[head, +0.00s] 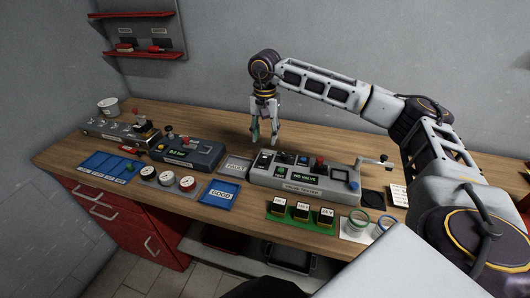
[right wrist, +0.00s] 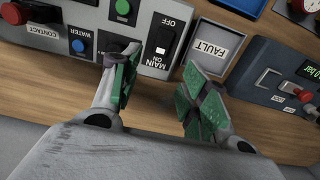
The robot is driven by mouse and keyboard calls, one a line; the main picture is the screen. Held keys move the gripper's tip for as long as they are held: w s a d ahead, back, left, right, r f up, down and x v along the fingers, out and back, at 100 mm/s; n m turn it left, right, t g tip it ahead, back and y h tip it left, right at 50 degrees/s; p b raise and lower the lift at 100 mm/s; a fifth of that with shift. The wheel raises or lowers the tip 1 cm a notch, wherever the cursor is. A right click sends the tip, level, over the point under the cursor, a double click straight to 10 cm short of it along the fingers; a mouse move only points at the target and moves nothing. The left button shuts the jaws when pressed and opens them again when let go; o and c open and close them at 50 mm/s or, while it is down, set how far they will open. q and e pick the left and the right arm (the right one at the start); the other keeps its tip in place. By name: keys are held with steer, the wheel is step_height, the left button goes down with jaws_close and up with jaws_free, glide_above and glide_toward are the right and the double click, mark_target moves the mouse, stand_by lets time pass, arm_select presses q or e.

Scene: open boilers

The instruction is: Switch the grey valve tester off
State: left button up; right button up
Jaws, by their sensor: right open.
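The grey valve tester (head: 292,187) stands on the wooden bench, its green display (head: 304,175) lit with "NO VALVE". In the right wrist view its panel (right wrist: 150,72) appears upside down, with a black main rocker switch (right wrist: 165,40) between the labels OFF and MAIN ON. I cannot tell for sure which way the rocker is tipped. My right gripper (head: 265,140) is open and empty, pointing down above the tester's left end. In the wrist view its green-padded fingers (right wrist: 162,72) are apart, just below the switch in the picture. My left gripper is not in view.
A FAULT tray (head: 236,165) lies just left of the tester, a GOOD tray (head: 222,194) in front of it. A blue-grey device (head: 193,152) stands further left. Boxes on a green tray (head: 279,214) and rings (head: 358,218) lie in front. The bench behind is clear.

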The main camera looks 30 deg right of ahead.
mark_target(265, 157)
step_height(265, 157, down, 7)
steer(key=shift+r, duration=0.2)
steer(key=shift+f, duration=0.55)
steer(key=shift+f+p, duration=0.15)
steer(key=shift+p, duration=0.15)
steer(key=shift+c, duration=0.3)
steer(key=c, duration=0.5)
jaws_close()
steer(key=shift+f, duration=0.1)
steer(key=shift+s+a+t+h+b, duration=0.15)
steer(key=shift+t+h+b, duration=0.2)
steer(key=shift+b, duration=0.3)
steer(key=shift+s+a+t+h+b, duration=0.2)
steer(key=shift+t+h+b, duration=0.45)
steer(key=shift+b, duration=0.4)
steer(key=shift+r+h, duration=0.2)
steer(key=shift+h, duration=0.1)
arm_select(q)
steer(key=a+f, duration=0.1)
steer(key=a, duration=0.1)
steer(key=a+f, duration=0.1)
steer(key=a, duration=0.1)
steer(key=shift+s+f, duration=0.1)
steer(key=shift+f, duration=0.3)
arm_select(e)
steer(key=o, duration=0.6)
jaws_free()
steer(key=shift+c, duration=0.2)
